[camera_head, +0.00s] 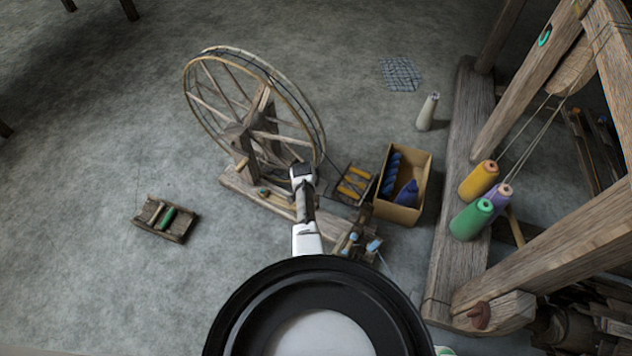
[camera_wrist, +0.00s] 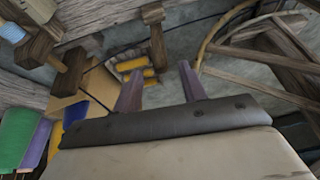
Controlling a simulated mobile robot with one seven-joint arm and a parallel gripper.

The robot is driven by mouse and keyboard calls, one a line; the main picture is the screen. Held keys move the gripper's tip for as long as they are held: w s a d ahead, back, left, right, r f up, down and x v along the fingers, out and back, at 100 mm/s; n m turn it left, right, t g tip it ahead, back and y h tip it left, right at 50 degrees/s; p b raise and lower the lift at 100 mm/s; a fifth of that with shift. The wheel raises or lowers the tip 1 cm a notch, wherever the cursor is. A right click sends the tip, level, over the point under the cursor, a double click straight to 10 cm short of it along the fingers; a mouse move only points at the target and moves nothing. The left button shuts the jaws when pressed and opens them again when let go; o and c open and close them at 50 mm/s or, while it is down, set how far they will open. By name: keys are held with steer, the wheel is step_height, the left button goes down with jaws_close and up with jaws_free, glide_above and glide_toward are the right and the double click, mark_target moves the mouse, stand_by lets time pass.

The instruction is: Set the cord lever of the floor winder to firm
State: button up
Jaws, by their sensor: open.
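The floor winder is a wooden spinning-wheel frame with a large spoked wheel (camera_head: 262,112) on a plank base (camera_head: 237,188). Its near end carries small blue-tipped parts (camera_head: 374,245), partly behind my arm. In the wrist view, a short wooden post (camera_wrist: 154,38) stands beyond my fingers, and a wooden peg-like piece (camera_wrist: 68,67) sits at the left. I cannot tell which piece is the cord lever, or its setting. My gripper (camera_wrist: 160,84) is open and empty, its two fingers apart.
Right of the winder are a tray of yellow bobbins (camera_head: 354,184) and a cardboard box (camera_head: 404,211) with blue yarn. A small bobbin tray (camera_head: 165,219) lies left. Yarn cones (camera_head: 470,220) stand on the loom's beam (camera_head: 455,190). The left floor is mostly clear.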

steer(key=p+v, duration=0.5)
steer(key=v, duration=0.1)
steer(key=shift+p, duration=0.4)
steer(key=shift+s, duration=0.1)
